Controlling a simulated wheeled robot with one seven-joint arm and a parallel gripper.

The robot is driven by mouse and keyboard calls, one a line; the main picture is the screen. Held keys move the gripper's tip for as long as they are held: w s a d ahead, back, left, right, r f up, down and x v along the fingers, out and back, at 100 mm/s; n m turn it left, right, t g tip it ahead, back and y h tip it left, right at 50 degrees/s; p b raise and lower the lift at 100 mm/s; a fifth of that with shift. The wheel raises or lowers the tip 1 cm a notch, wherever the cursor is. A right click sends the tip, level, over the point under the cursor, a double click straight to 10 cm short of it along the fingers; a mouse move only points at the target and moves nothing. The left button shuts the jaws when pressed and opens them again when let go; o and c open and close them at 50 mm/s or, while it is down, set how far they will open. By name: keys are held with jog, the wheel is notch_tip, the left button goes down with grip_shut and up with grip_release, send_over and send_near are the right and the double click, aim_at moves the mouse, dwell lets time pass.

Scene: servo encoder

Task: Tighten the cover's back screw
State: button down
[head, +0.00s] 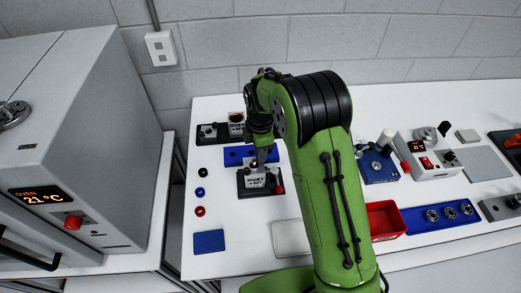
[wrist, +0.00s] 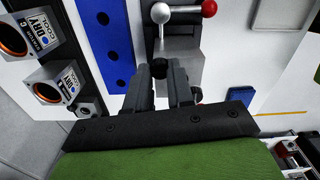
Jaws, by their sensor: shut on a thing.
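My gripper (head: 262,163) points down over the fixture (head: 245,190), a dark base with a grey block and printed label. In the wrist view the fingertips (wrist: 161,72) are closed on a small black round head (wrist: 160,68), apparently the cover's back screw, at the blue-plate side of the grey block (wrist: 184,62). Another dark round knob (wrist: 198,93) shows beside the right finger, partly hidden. The screw's shank and seat are hidden.
A blue plate with holes (wrist: 112,60) lies just behind the fixture. Beyond it stand units with round openings (wrist: 52,82). Small rings (head: 200,211) and a blue pad (head: 209,241) lie left. A red bin (head: 384,220) is right. The oven (head: 70,190) stands left.

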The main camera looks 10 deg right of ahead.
jog(key=c, duration=1)
grip_release()
jog(key=shift+o, duration=0.2)
notch_tip(320, 180, up, 16)
jog(key=p, duration=0.1)
jog(key=shift+p, duration=0.3)
jog(key=shift+f, duration=0.1)
